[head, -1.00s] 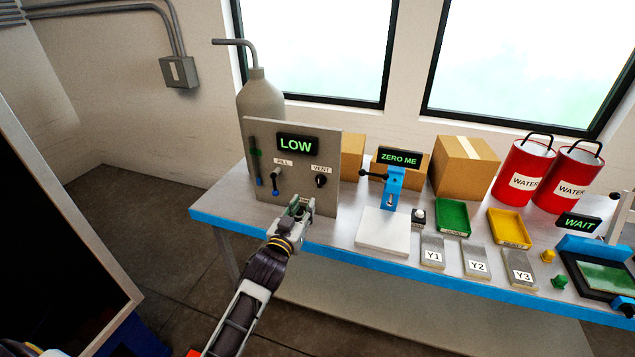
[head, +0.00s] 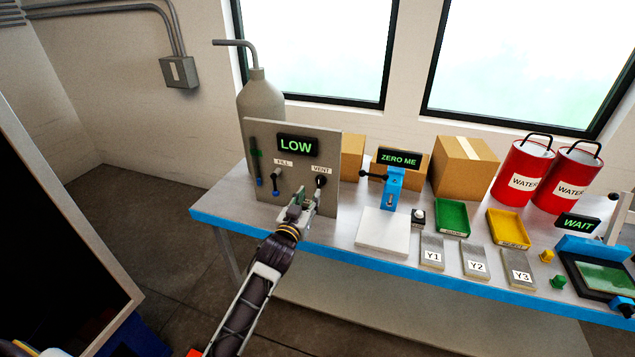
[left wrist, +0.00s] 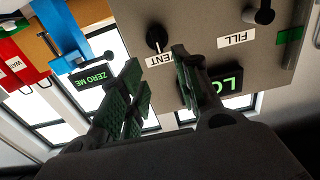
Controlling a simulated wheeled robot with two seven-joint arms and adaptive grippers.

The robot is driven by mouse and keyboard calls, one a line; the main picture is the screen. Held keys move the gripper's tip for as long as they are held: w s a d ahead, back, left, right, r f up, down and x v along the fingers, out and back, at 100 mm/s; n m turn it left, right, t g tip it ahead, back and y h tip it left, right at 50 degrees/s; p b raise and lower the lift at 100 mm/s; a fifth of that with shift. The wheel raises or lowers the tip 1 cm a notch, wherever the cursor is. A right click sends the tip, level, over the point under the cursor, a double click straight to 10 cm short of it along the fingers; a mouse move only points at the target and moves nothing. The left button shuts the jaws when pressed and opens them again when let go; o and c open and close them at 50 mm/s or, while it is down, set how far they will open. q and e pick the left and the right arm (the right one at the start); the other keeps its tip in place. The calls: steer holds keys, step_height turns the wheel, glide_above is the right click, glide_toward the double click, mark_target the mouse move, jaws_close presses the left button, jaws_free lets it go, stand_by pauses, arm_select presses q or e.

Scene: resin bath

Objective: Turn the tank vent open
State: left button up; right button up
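The black vent knob (head: 321,181) is under the "VENT" label on the grey panel (head: 327,146) at the table's left end. In the left wrist view, where the panel appears upside down, the vent knob (left wrist: 156,38) lies just beyond the fingertips. My left gripper (head: 309,196) is open and empty, just in front of and slightly below the knob. In the left wrist view the two fingers of the left gripper (left wrist: 155,68) are spread with a gap between them, and I see no contact with the knob. My right gripper is not in view.
The fill valve (head: 275,182) is left of the vent knob, below the "LOW" display (head: 297,145). A blue stand (head: 394,188) with a "ZERO ME" display and a white plate (head: 382,232) are to the right. A grey tank (head: 260,98) stands behind the panel.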

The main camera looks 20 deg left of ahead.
mark_target(319, 180)
arm_select(q)
steer(key=shift+w+d+p, duration=0.15)
steer(key=shift+w+p, duration=0.25)
steer(key=shift+w, duration=4.15)
jaws_close()
